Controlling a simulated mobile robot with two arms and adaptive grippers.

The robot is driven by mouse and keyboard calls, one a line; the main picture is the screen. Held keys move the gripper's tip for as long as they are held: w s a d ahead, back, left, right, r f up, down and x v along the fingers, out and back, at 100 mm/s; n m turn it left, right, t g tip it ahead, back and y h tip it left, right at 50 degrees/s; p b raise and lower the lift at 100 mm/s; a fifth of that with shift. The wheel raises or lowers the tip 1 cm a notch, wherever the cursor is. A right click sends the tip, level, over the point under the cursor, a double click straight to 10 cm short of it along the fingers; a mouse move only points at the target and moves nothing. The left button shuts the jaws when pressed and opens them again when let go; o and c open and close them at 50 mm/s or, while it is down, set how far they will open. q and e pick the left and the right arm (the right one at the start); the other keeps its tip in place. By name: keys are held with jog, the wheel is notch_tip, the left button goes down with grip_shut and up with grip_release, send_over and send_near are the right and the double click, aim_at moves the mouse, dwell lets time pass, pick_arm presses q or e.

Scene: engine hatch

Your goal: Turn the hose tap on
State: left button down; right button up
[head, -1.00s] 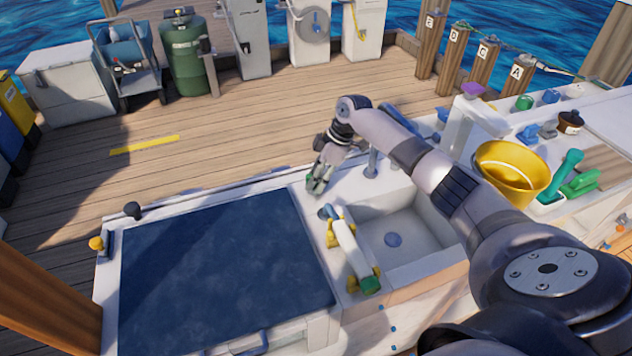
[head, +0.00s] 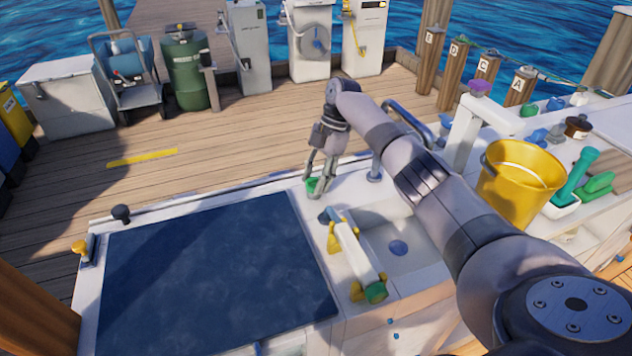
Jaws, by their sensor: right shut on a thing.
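My right gripper (head: 319,188) points down at the far left corner of the sink counter. Its fingers are shut on a small green piece (head: 313,184), which looks like the handle of the hose tap. The fingers cover much of it, so how far it is turned cannot be told. The sink (head: 398,247) lies just right of and nearer than the gripper, with a grey faucet post (head: 375,166) behind it. My left gripper is not in view.
A white bar with yellow brackets and a green end (head: 356,255) lies along the sink's left edge. A dark blue hatch panel (head: 205,270) fills the counter's left. A yellow bucket (head: 524,190) stands at the right. The deck (head: 230,145) behind is mostly clear.

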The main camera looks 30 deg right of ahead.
dwell(0.5)
jog(key=o, duration=1.1)
jog(key=shift+o, duration=0.2)
jog(key=shift+r, duration=0.1)
jog(key=v, duration=1.1)
jog(key=shift+r, duration=0.35)
jog(key=shift+d, duration=0.1)
